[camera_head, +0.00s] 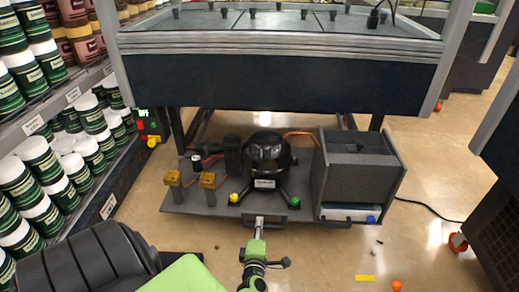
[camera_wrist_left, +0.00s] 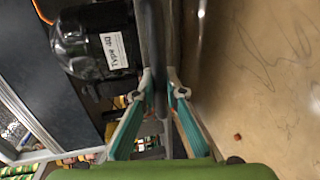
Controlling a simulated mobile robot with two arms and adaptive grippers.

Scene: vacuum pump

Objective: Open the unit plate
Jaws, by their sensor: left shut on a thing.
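The unit plate (camera_head: 190,203) is a flat grey plate on the floor below the dark display case. It carries a black compressor (camera_head: 268,155), whose label reads "Type 40" or similar in the left wrist view (camera_wrist_left: 92,45). A dark handle (camera_head: 278,219) sits at the middle of the plate's front edge. My left gripper (camera_head: 259,222) reaches this handle from the front. In the left wrist view its teal fingers (camera_wrist_left: 163,84) are shut on a dark bar (camera_wrist_left: 151,35), which looks like that handle. My right gripper is not in view.
A grey finned box (camera_head: 358,170) stands on the plate's right side. Two brass-coloured fittings (camera_head: 208,181) stand on the left. Shelves of jars (camera_head: 35,175) line the left. The floor in front is mostly clear, with an orange ball (camera_head: 396,285) and a yellow piece (camera_head: 365,278).

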